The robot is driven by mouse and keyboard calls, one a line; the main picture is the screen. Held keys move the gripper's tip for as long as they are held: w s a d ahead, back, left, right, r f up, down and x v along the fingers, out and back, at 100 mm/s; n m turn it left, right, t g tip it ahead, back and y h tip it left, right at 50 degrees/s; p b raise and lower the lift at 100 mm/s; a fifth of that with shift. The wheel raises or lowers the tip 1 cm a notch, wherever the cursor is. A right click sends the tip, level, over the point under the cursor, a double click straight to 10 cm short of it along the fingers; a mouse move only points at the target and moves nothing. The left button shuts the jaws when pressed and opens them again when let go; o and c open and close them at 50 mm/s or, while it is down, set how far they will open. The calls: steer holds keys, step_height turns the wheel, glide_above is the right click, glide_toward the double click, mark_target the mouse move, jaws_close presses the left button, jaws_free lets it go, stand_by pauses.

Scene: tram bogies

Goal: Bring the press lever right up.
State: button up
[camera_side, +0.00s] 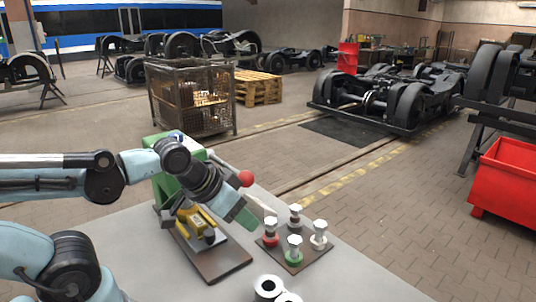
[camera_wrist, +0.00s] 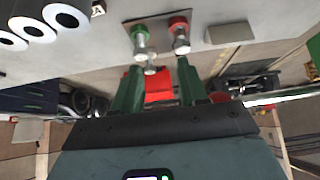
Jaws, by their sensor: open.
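The press (camera_side: 167,183) has a green body and stands at the back left of the grey table on a brown base plate. Its lever ends in a red ball knob (camera_side: 246,178) and slopes a little down to the right. My gripper (camera_side: 246,218) has green fingers and is in front of and below the knob. In the wrist view my gripper (camera_wrist: 158,84) shows its two fingers spread apart. The wrist hides part of the press and lever.
A dark plate (camera_side: 280,254) with several coloured, silver-topped pegs lies right of the press. The table right of the pegs is clear. A wire crate, a red bin (camera_side: 504,180) and bogies stand on the floor beyond.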

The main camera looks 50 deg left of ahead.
mark_target(243, 173)
steer(key=o, duration=0.4)
steer(key=shift+r, duration=0.15)
steer(key=shift+c, duration=0.2)
steer(key=shift+o, duration=0.4)
step_height(243, 173, up, 13)
steer(key=shift+r, duration=0.15)
steer(key=w+a+f+n+g+y, duration=0.25)
steer(key=w+n+y, duration=0.35)
steer(key=y, duration=0.5)
steer(key=s+d+r+n+y, duration=0.2)
steer(key=d+n+y, duration=0.35)
steer(key=n, duration=0.25)
step_height(243, 173, down, 10)
steer(key=shift+y, duration=0.45)
steer(key=x, duration=1.2)
steer(key=shift+s+a+f, duration=0.1)
steer(key=shift+a+f, duration=0.05)
steer(key=shift+f, duration=0.05)
